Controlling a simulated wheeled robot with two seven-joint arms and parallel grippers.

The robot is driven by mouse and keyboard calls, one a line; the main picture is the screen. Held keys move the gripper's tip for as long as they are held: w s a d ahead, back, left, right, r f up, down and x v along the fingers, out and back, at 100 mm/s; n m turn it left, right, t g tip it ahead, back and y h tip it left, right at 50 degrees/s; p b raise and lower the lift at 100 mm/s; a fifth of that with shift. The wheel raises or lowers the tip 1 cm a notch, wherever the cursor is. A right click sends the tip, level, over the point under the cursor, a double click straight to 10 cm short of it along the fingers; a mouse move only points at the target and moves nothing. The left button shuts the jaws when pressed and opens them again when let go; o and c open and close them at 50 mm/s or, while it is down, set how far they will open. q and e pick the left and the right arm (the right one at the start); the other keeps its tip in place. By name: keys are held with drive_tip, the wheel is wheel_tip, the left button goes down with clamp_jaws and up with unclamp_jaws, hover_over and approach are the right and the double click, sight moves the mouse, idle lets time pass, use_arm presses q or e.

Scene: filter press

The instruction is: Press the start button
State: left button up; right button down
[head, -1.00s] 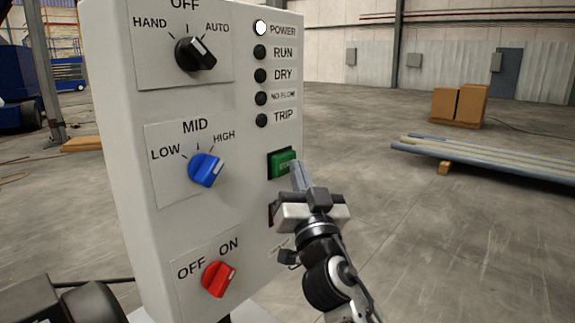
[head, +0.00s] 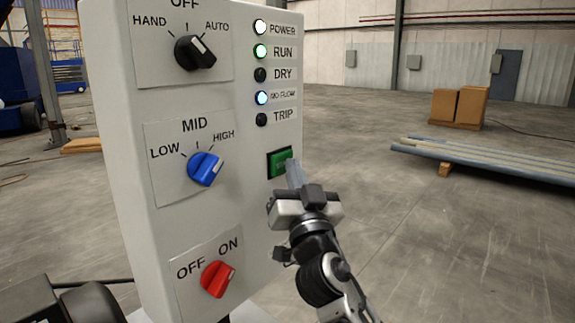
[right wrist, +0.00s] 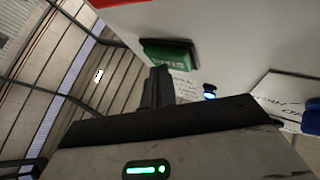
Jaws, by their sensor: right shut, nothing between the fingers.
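The green start button (head: 281,161) sits in a black frame on the right part of the panel face, below the column of lamps. My right gripper (head: 293,168) is shut and empty, its fingertips at the lower right edge of the button, seemingly touching it. In the right wrist view the green button (right wrist: 168,55) is just beyond the shut fingertips (right wrist: 158,72). The RUN lamp (head: 260,52) glows green, the NO FLOW lamp (head: 262,98) glows bluish white and the POWER lamp (head: 260,27) glows white. DRY and TRIP are dark. My left gripper is not in view.
The light grey control panel (head: 130,215) also carries a black selector (head: 195,52) at AUTO, a blue selector (head: 205,169) and a red switch (head: 217,279). Boxes (head: 459,106) and pipes (head: 480,163) lie farther off on the right. The floor between is open.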

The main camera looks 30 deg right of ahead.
idle(0.4)
drive_tip(key=shift+s+d, duration=0.35)
drive_tip(key=shift+s, duration=0.55)
drive_tip(key=s, duration=0.1)
drive_tip(key=s+d, duration=0.1)
drive_tip(key=s, duration=0.1)
drive_tip(key=s+d, duration=0.1)
drive_tip(key=shift+s, duration=0.3)
idle(0.6)
